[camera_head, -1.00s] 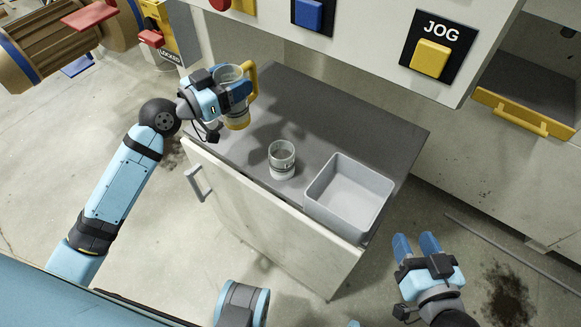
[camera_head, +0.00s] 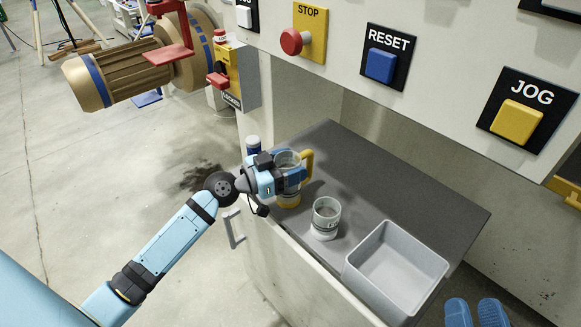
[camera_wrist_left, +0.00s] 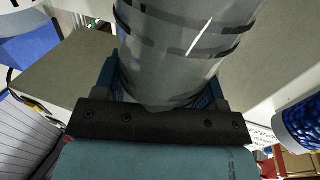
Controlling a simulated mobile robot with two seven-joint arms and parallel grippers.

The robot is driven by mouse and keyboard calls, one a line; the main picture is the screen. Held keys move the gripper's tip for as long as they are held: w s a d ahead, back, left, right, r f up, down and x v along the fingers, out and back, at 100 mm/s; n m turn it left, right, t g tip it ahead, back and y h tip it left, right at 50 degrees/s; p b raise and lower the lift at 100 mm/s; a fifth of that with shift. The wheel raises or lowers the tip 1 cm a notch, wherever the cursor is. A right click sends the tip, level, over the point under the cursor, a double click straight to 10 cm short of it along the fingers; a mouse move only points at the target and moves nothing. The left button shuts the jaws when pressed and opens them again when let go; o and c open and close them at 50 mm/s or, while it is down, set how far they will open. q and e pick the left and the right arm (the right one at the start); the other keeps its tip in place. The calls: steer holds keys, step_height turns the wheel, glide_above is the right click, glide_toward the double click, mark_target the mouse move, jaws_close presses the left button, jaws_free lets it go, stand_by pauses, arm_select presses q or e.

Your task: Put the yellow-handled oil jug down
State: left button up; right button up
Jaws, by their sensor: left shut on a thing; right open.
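The oil jug (camera_head: 289,200) is a clear cylinder with a yellow handle and yellow base. It is upright over the left part of the dark cabinet top (camera_head: 400,205); I cannot tell whether its base touches. My left gripper (camera_head: 287,178) is shut around its body from the left, with the handle on the far right side. In the left wrist view the jug's clear, banded wall (camera_wrist_left: 185,45) stands between the fingers; its base is hidden. My right gripper (camera_head: 475,312) shows only its two blue fingers, open and apart, at the lower right edge.
A clear measuring cup (camera_head: 326,218) stands right of the jug. A grey open bin (camera_head: 350,272) sits at the cabinet's right end. The button panel (camera_head: 440,65) overhangs the back. Bare top lies behind the cup.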

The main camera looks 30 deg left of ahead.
arm_select(q)
steer(key=shift+f+b, duration=0.2)
steer(key=shift+b, duration=0.15)
steer(key=o, duration=1)
steer(key=shift+r, duration=0.1)
steer(key=shift+c, duration=0.2)
